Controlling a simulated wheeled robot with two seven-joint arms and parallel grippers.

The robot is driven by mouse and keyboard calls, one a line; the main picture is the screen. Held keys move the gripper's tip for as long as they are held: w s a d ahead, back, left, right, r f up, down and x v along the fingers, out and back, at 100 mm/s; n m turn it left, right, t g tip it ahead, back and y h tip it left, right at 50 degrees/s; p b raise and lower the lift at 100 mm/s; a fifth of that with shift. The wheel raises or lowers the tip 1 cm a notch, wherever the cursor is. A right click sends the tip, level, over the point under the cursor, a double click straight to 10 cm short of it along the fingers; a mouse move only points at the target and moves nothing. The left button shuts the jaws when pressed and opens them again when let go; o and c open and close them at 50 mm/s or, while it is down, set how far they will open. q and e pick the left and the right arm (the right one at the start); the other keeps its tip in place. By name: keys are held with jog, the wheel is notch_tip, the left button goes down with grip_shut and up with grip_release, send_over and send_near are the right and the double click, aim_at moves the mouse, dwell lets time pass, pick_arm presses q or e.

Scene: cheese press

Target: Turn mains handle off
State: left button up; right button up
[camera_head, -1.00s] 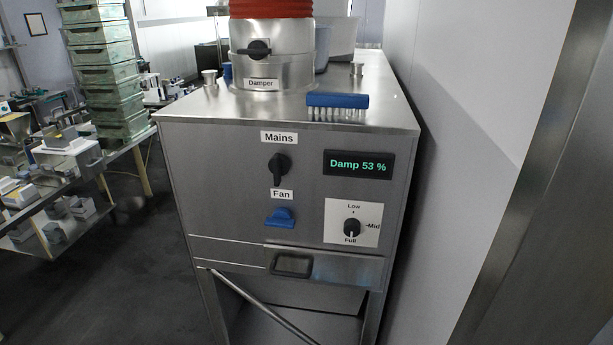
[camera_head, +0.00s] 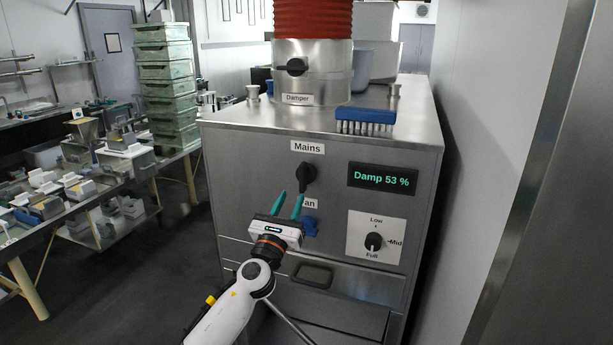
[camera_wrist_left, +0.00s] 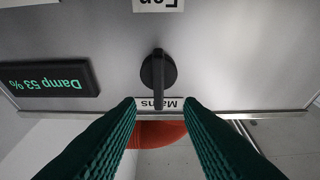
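The mains handle (camera_head: 308,174) is a black rotary knob on the steel cabinet front, under the label "Mains" (camera_head: 307,148). Its lever stands about vertical. It also shows in the left wrist view (camera_wrist_left: 158,70), which sees the panel upside down. My left gripper (camera_head: 290,196) is open and empty, its green fingers pointing at the panel just below and left of the handle in the head view. In the left wrist view the fingertips (camera_wrist_left: 159,103) lie apart, either side of the lever's end; contact cannot be told. My right gripper is not in view.
The blue fan handle (camera_head: 310,227) is partly hidden behind my left gripper. A display (camera_head: 382,179) reads "Damp 53 %"; a speed dial (camera_head: 374,241) sits below it. A blue brush (camera_head: 365,119) and the damper pipe (camera_head: 313,75) stand on top. A wall (camera_head: 480,170) is close right.

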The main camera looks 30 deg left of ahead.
aim_at(301, 179)
pick_arm(q)
jog(key=x, duration=0.9)
jog(key=shift+w+d+f, duration=0.1)
grip_shut()
